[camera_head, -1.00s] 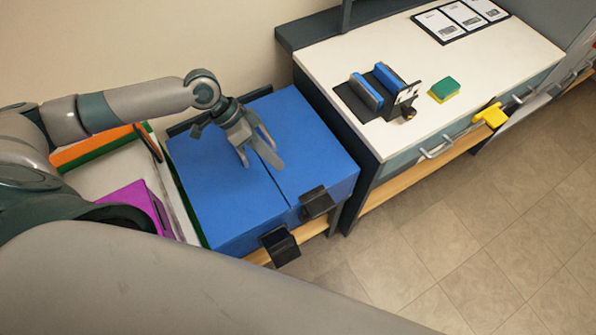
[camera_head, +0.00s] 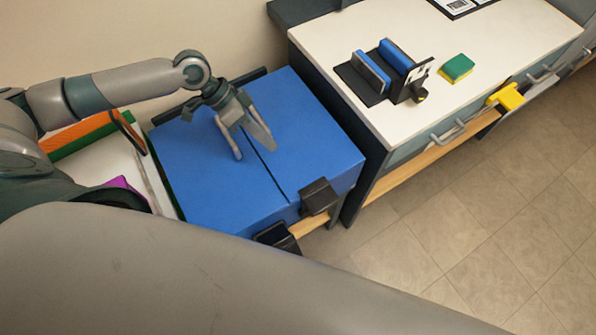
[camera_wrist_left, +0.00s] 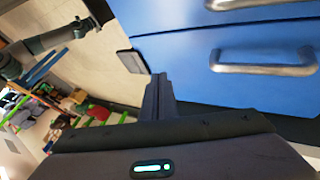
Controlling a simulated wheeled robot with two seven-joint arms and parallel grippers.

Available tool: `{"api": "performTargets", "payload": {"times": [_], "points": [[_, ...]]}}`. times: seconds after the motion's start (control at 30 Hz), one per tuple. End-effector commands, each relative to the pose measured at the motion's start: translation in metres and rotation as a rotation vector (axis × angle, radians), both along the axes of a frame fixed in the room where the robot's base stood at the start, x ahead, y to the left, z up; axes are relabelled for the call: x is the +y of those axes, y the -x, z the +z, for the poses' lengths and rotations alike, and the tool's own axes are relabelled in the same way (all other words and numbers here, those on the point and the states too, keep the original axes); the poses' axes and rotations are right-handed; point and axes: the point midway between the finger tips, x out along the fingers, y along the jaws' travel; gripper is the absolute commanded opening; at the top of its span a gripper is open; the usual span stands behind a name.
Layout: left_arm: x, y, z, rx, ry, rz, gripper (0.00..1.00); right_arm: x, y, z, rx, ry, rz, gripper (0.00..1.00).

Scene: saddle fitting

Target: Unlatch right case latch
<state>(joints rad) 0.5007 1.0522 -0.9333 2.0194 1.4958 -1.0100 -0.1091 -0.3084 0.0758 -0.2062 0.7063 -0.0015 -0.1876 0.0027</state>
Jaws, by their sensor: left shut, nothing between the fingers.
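A blue case (camera_head: 307,140) with a dark seam across its top lies left of the workbench. Two black latches sit on its front edge: the right latch (camera_head: 319,196) and the left latch (camera_head: 278,237), the latter partly hidden by my grey arm link. Both look closed against the case, though details are too small to be sure. My left gripper (camera_head: 254,152) hangs over the case top near the seam, well behind the latches. It is shut and empty. In the left wrist view a dark finger (camera_wrist_left: 158,98) shows beside a blue panel (camera_wrist_left: 180,60) with grey handles. My right gripper is not in view.
The white workbench (camera_head: 340,30) at the right carries a black holder with blue pads (camera_head: 385,70) and a green-yellow sponge (camera_head: 456,68). A yellow object (camera_head: 508,96) hangs at its front. The tiled floor (camera_head: 430,220) before it is clear.

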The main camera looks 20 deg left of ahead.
Motion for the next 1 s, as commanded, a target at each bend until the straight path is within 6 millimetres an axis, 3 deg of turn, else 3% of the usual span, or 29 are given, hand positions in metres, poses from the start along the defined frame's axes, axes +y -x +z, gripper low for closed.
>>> {"api": "performTargets", "payload": {"times": [0.47, 0.8, 1.0], "points": [[-0.012, 0.000, -0.013, 0.002, 0.003, 0.000, 0.00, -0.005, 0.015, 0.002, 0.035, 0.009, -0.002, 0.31], [-0.044, 0.000, -0.055, 0.003, 0.001, 0.000, 0.00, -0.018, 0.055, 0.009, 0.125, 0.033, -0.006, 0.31], [-0.066, 0.003, -0.077, 0.001, 0.001, -0.002, 0.00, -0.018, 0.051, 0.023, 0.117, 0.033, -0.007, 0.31]]}}
